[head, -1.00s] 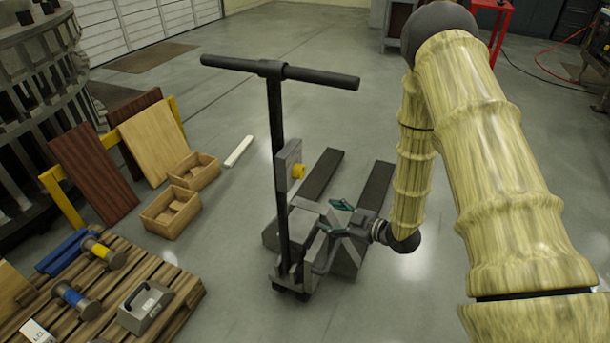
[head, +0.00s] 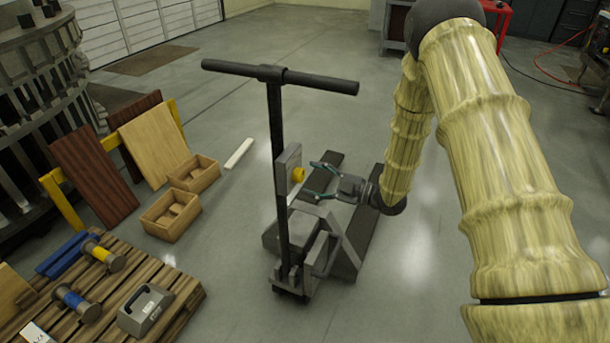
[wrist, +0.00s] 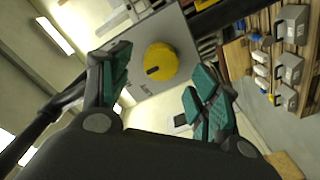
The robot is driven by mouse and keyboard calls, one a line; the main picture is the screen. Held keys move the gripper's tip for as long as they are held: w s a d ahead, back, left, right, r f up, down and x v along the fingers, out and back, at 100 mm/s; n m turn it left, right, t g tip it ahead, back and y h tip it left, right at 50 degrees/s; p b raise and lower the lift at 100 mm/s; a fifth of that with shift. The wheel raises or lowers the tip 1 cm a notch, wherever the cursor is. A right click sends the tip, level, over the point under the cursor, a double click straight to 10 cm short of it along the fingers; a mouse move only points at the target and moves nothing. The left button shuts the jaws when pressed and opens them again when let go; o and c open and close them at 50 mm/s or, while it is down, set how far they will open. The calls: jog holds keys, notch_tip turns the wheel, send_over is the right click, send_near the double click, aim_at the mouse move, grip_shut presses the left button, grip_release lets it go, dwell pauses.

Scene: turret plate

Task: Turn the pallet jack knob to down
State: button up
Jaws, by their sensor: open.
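The yellow knob (head: 298,175) sits on a grey plate (head: 287,160) fixed to the dark upright handle of the pallet jack (head: 278,125). In the wrist view the round knob (wrist: 161,62) faces me, with a dark mark at its lower left, on the grey plate (wrist: 133,57). Some lettering shows on the plate below the knob, too small to read fully. My gripper (head: 313,181) is open and points left at the knob. In the wrist view its teal-padded fingers (wrist: 158,88) stand on either side of the knob, apart from it, with nothing between them.
A wooden pallet (head: 178,305) with tools stands at the front left. Two wooden boxes (head: 171,215) and leaning boards (head: 97,175) are left of the jack. The jack's T-bar (head: 320,82) is above my gripper. Floor to the right and behind is mostly clear.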

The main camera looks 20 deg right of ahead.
aim_at(303, 176)
jog(key=shift+x, duration=1.65)
jog(key=shift+c, duration=0.2)
jog(key=c, duration=1)
